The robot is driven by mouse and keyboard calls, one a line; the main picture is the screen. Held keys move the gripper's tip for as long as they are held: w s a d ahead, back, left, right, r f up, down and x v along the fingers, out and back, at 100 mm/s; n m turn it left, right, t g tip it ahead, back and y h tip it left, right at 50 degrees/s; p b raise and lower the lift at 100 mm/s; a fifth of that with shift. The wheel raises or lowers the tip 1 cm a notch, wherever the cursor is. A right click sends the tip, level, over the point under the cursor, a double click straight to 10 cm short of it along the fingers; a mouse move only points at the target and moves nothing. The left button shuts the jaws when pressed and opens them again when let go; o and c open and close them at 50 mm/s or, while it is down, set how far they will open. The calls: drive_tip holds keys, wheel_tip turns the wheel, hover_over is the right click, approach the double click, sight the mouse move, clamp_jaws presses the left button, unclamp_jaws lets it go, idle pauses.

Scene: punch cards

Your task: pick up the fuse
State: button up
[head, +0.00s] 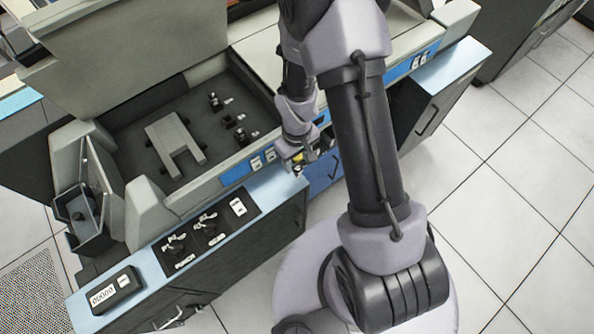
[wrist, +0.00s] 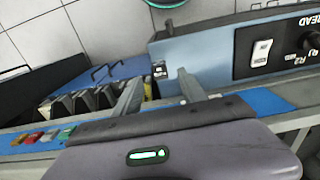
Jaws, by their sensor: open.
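My gripper (head: 298,162) is at the front of the blue-and-grey machine, beside the right end of its lower control ledge. In the wrist view my gripper (wrist: 160,80) is open, its two grey fingers spread apart. A small yellow piece (wrist: 148,91) shows between the fingers, close to the left one; most of it is hidden. I cannot tell whether it is the fuse. It shows as a yellow spot (head: 298,156) at my gripper in the head view. No other thing is clearly the fuse.
The ledge's black switch panel (head: 207,230) with knobs and a counter box (head: 115,290) lie left of my gripper. The raised grey lid (head: 125,60) stands over an open bay. Several dark wedge-shaped parts (wrist: 85,100) sit left of the fingers. Tiled floor (head: 500,210) is clear at right.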

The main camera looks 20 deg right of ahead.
sight(297, 167)
wheel_tip(297, 167, down, 5)
drive_tip(key=shift+s+r+b, duration=0.15)
drive_tip(key=shift+b, duration=0.7)
drive_tip(key=shift+r, duration=0.1)
clamp_jaws()
drive_tip(key=shift+r, duration=0.1)
